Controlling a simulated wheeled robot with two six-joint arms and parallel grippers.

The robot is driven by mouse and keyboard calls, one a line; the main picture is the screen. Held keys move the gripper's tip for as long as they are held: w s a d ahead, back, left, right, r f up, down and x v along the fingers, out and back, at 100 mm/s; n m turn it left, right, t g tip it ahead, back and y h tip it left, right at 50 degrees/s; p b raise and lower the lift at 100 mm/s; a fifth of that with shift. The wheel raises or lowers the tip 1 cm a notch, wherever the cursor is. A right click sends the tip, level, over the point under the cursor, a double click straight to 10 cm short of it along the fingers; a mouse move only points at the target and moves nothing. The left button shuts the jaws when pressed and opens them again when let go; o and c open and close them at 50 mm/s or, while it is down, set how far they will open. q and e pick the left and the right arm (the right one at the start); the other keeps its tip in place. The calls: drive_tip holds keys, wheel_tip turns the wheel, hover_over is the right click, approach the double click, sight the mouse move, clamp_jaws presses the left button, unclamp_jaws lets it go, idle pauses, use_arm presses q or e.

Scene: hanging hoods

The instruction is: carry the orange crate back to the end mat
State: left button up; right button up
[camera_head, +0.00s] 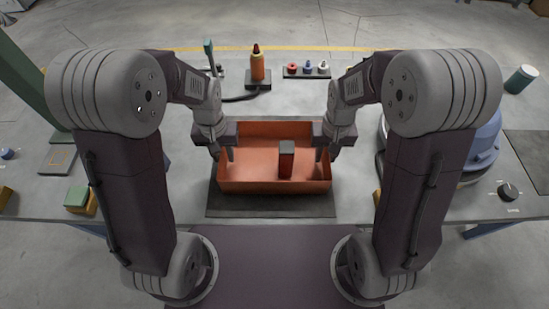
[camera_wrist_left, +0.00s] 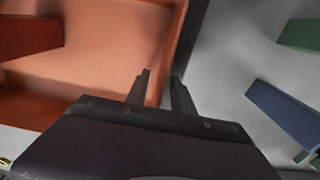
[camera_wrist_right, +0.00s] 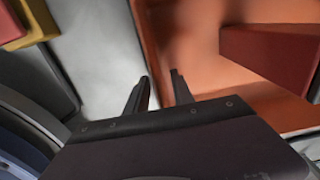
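The orange crate (camera_head: 235,180) is in the middle of the head view, over the rear part of a dark mat (camera_head: 270,208). I cannot tell whether it rests or hangs just above. A red block with a dark top (camera_head: 286,160) stands in it; it also shows in the left wrist view (camera_wrist_left: 25,38). My left gripper (camera_head: 226,158) has its fingers on either side of the crate's left wall, closed on it. My right gripper (camera_head: 324,158) grips the right wall the same way. Which mat is the end mat is not marked.
Behind the crate stand an orange bottle (camera_head: 257,68) and a tray of small pieces (camera_head: 306,73). A blue round object (camera_head: 486,143) is to the right, partly behind my arm. A second dark mat (camera_head: 530,160) lies far right. A green-and-yellow block (camera_head: 78,200) is at left.

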use_arm(q)
clamp_jaws()
use_arm(e)
clamp_jaws()
idle(1.2)
